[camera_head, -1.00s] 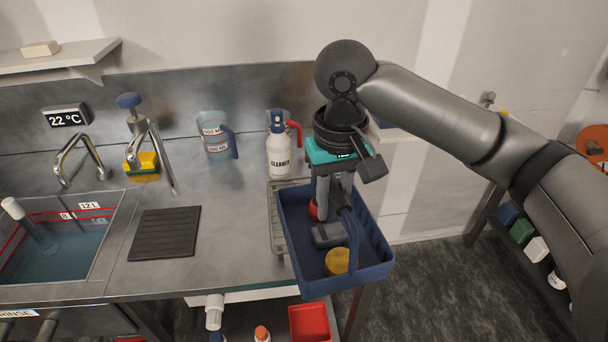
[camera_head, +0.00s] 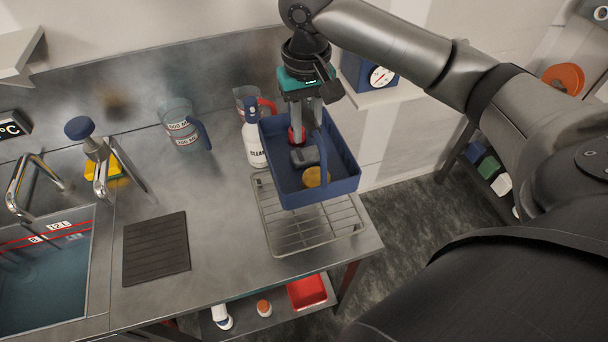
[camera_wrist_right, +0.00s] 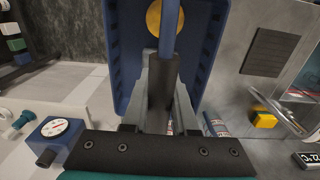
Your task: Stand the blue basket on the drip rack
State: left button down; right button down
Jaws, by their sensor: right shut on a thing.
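The blue basket (camera_head: 339,190) hangs upright from my right gripper (camera_head: 308,155), above the back part of the drip rack. My right gripper is shut on the basket's handle, which also shows between the fingers in the right wrist view (camera_wrist_right: 169,38). My left gripper is not in view.
A white cleaner bottle (camera_head: 253,146) stands close left of the basket, with a red-handled jug (camera_head: 245,97) behind. A measuring jug (camera_head: 178,125), black ribbed mat (camera_head: 156,249) and sink (camera_head: 45,270) are further left.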

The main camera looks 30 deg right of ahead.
aim_at(306, 153)
notch_tip(306, 153, down, 9)
jog(key=shift+w+f, duration=0.1)
jog(key=shift+f, duration=0.05)
jog(key=shift+f+b, duration=0.4)
jog(key=shift+f, duration=1.95)
jog(key=c, duration=0.7)
grip_release()
jog(key=shift+f, duration=0.15)
notch_tip(306, 153, up, 12)
jog(key=shift+r+p, duration=0.15)
jog(key=shift+p, duration=0.15)
